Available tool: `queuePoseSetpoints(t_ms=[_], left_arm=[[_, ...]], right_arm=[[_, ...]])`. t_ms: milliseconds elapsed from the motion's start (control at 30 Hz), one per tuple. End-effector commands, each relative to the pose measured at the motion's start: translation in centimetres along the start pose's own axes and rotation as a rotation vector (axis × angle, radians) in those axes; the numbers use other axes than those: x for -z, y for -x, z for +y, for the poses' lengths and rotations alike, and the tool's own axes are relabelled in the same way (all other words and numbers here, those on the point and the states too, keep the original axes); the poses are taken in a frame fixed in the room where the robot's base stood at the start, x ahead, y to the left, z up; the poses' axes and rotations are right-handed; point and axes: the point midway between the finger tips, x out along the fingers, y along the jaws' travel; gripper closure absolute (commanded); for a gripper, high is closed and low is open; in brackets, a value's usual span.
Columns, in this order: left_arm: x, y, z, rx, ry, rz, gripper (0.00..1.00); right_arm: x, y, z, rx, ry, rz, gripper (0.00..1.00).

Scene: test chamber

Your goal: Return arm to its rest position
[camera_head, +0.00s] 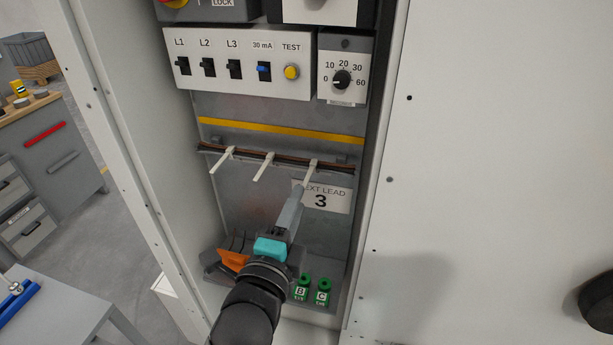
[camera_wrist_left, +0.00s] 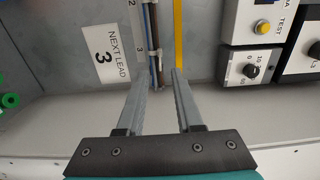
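My left gripper (camera_head: 300,192) reaches into the open cabinet, in front of its back panel, just below the rightmost white cable tie (camera_head: 312,168) on the brown cable bundle (camera_head: 248,155). In the left wrist view its two grey fingers (camera_wrist_left: 158,82) stand apart with nothing held between them. The cable bundle (camera_wrist_left: 155,45) shows beyond the gap; whether a fingertip touches it or the tie cannot be told. My right gripper is not in view.
A "NEXT LEAD 3" label (camera_head: 325,196) is beside the gripper. Breakers (camera_head: 235,69) and a dial (camera_head: 342,79) are above. Green terminals B (camera_head: 302,288) and C (camera_head: 324,292) and an orange item (camera_head: 233,260) lie below. The cabinet's left wall (camera_head: 130,130) is close.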

Motion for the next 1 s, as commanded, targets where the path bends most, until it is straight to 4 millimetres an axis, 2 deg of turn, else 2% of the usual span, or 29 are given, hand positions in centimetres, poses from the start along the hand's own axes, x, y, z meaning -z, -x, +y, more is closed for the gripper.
queuePoseSetpoints(t_ms=[133, 533, 600, 667, 767, 867, 900, 967, 1000], left_arm=[[0.0, 0.7, 0.0, -0.001, 0.000, -0.001, 0.65], [0.0, 0.7, 0.0, 0.000, 0.000, -0.001, 0.65], [0.0, 0.7, 0.5, -0.010, 0.006, 0.000, 0.65], [-0.1, 0.5, 1.9, -0.033, 0.023, -0.001, 0.65], [-0.3, 0.3, 6.6, -0.115, 0.089, -0.004, 0.65], [-0.7, 0.7, 13.7, -0.241, 0.196, -0.024, 0.65], [-1.0, 1.1, 16.8, -0.296, 0.248, -0.039, 0.65], [-1.4, 2.1, 21.4, -0.377, 0.326, -0.066, 0.65], [-1.7, 2.9, 24.4, -0.430, 0.377, -0.090, 0.65]], right_arm=[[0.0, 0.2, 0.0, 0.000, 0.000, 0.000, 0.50], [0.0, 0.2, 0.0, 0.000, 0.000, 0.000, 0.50], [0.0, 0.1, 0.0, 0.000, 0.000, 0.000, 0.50], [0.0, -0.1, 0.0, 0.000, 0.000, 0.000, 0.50], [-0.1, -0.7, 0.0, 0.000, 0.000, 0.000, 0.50], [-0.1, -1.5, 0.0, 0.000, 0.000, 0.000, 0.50], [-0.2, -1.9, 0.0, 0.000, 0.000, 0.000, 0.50], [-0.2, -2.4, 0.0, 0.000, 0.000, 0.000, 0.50], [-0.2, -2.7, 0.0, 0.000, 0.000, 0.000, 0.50]])
